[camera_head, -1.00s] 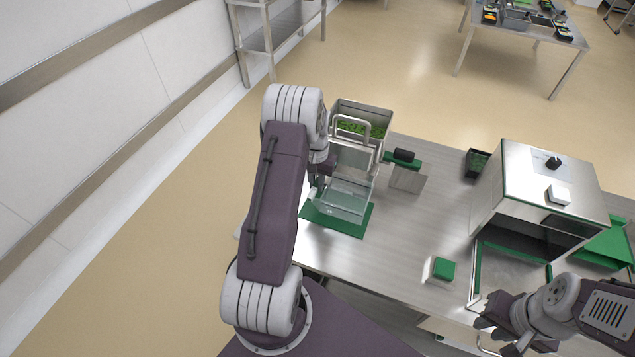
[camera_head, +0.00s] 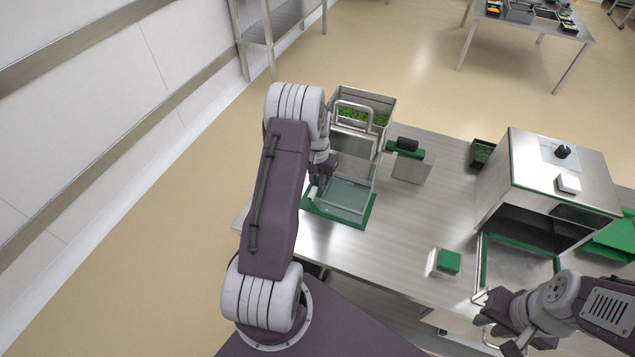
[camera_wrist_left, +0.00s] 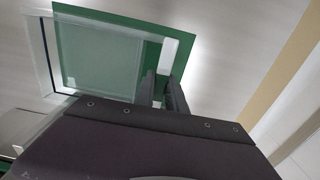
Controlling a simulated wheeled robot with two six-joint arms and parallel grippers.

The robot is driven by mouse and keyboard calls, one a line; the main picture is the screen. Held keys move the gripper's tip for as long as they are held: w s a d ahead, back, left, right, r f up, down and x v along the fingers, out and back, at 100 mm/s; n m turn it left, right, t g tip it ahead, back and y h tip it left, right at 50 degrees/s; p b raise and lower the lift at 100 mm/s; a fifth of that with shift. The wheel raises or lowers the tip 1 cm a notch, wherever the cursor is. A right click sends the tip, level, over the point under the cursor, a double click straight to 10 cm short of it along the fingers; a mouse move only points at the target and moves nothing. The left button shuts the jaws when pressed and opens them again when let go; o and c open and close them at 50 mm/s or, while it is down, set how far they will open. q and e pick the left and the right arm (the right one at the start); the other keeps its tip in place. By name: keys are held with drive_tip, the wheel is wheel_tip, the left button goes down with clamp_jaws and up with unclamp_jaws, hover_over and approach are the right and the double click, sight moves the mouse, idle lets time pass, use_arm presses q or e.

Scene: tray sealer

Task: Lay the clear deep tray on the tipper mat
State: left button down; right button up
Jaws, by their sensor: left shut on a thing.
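The clear deep tray (camera_head: 350,196) is at the left end of the steel table, over the green tipper mat (camera_head: 347,222). Mat shows along its front and right sides. My left gripper (camera_head: 318,186) is at the tray's left side, partly hidden by its own arm. In the left wrist view, its fingers (camera_wrist_left: 164,88) are shut on the tray's wall, with the clear tray (camera_wrist_left: 100,62) over the green mat (camera_wrist_left: 150,28). I cannot tell whether the tray's base touches the mat. My right gripper (camera_head: 488,318) is low at the right, its fingertips unclear.
A steel bin of green pieces (camera_head: 366,109) stands behind the tray. A green-topped stand with a black grip (camera_head: 407,146) is to its right. The tray sealer (camera_head: 540,190) stands further right. The table's middle is clear.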

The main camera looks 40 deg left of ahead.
idle(0.6)
use_arm(q)
drive_tip(key=c, duration=1.3)
unclamp_jaws()
drive_tip(key=c, duration=0.3)
wheel_tip(320, 180, up, 7)
drive_tip(key=p, duration=0.6)
drive_tip(key=shift+r, duration=0.1)
